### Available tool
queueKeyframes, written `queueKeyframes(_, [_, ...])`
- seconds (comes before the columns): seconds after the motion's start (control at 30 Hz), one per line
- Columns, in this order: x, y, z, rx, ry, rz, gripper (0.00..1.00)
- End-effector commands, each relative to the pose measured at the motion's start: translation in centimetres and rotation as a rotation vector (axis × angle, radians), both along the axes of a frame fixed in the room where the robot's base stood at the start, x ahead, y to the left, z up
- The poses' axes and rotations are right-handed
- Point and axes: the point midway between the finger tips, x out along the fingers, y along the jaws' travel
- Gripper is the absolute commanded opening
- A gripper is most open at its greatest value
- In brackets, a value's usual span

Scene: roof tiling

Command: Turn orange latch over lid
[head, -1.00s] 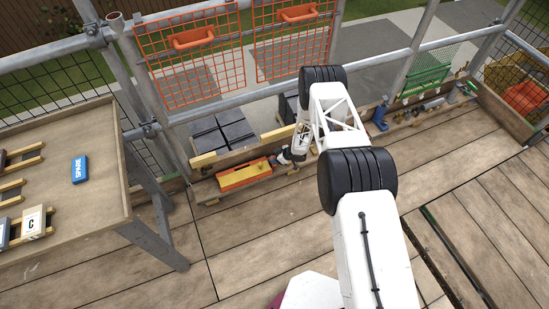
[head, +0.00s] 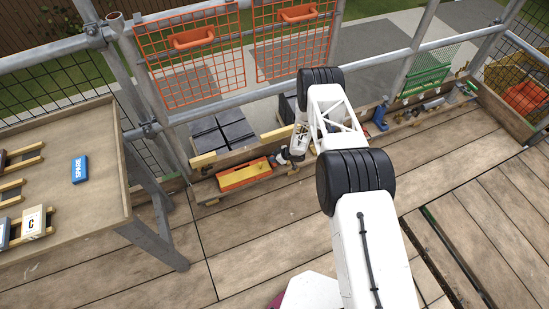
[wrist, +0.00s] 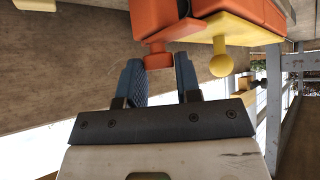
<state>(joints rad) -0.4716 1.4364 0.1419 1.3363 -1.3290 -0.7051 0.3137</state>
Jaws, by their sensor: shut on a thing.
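An orange and yellow box (head: 243,175) sits low at the foot of the railing in the head view. Its orange body (wrist: 155,17) and yellow part (wrist: 239,33) fill the top of the wrist view. An orange latch knob (wrist: 157,57) sticks out from the orange part, with a yellow knob (wrist: 221,63) to its right. My gripper (wrist: 160,72) has its two blue-padded fingers either side of the orange knob and is shut on it. In the head view my gripper (head: 281,157) is at the box's right end, small and partly hidden by my arm.
A wooden table (head: 62,210) stands at the left with a blue SPARE block (head: 79,170) on it. Dark stacked tiles (head: 219,132) lie beyond the railing behind the box. Tools line the toe board at right. The plank floor in front of the box is clear.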

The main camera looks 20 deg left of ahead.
Motion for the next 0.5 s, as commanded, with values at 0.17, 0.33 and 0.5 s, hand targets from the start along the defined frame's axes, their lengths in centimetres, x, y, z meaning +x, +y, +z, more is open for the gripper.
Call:
queueKeyframes(0.17, [-0.1, 0.0, 0.0, 0.0, 0.001, -0.016, 0.08])
queueKeyframes(0.33, [-0.17, 0.05, 0.01, 0.0, 0.001, -0.059, 0.08])
queueKeyframes(0.5, [-0.26, 0.1, 0.03, -0.001, 0.001, -0.132, 0.08])
